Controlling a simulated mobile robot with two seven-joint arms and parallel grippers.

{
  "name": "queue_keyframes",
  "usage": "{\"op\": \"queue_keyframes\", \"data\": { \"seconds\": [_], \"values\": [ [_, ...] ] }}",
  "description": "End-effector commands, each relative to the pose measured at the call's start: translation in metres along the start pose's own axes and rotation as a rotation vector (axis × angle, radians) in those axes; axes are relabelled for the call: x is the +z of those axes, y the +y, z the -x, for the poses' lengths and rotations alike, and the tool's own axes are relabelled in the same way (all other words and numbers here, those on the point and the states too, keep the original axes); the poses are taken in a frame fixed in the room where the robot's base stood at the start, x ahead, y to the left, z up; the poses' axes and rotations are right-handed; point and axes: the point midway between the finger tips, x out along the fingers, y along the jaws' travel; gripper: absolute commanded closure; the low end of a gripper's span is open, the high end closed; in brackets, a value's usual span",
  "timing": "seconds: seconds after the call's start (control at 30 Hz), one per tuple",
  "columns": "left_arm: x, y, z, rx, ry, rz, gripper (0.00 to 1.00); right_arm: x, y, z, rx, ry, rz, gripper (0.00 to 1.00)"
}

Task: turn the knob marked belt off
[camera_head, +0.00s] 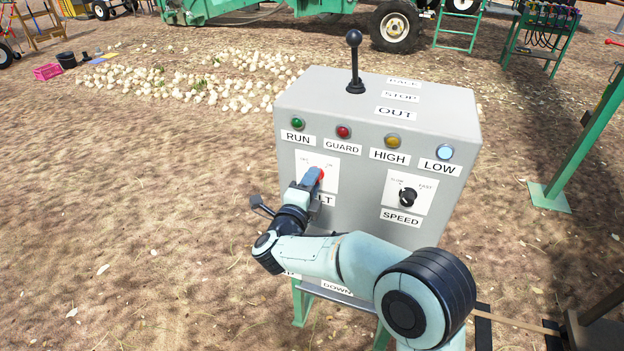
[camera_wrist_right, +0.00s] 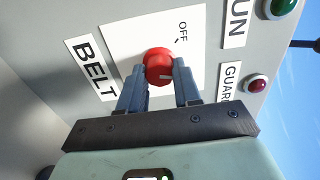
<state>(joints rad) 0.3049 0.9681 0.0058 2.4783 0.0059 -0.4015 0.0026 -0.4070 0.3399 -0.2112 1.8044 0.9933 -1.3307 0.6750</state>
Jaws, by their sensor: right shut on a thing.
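The red belt knob (camera_wrist_right: 158,65) sits on a white plate (camera_wrist_right: 115,32) with an OFF mark and a BELT label (camera_wrist_right: 91,67). The knob also shows in the head view (camera_head: 320,175), partly hidden by my gripper. My right gripper (camera_wrist_right: 160,80) is shut on the knob, one finger on each side. In the head view the right gripper (camera_head: 311,180) reaches the lower left of the panel face. My left gripper is not in view.
The grey control box (camera_head: 440,112) has a lever (camera_head: 354,60) on top, several lamps in a row and a black speed knob (camera_head: 408,197) to the right. Onions (camera_head: 225,90) lie on the ground behind. A green post (camera_head: 590,140) stands at the right.

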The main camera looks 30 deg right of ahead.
Motion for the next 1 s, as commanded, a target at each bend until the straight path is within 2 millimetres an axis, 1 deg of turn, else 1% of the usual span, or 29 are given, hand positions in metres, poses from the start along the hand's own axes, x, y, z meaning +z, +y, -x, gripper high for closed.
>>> {"op": "queue_keyframes", "data": {
  "seconds": [0.03, 0.4, 0.8, 1.0],
  "values": [
    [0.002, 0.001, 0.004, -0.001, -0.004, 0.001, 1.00, 0.000, -0.001, 0.000, 0.001, 0.000, 0.048, 0.98],
    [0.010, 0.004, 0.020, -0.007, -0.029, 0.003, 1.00, 0.001, -0.002, 0.000, 0.000, -0.001, 0.399, 0.98],
    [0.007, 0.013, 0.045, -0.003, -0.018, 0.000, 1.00, 0.001, -0.003, 0.000, 0.001, -0.001, 0.765, 0.98],
    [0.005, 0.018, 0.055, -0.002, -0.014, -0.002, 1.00, 0.001, -0.002, 0.000, 0.001, -0.002, 0.908, 0.98]
  ]
}}
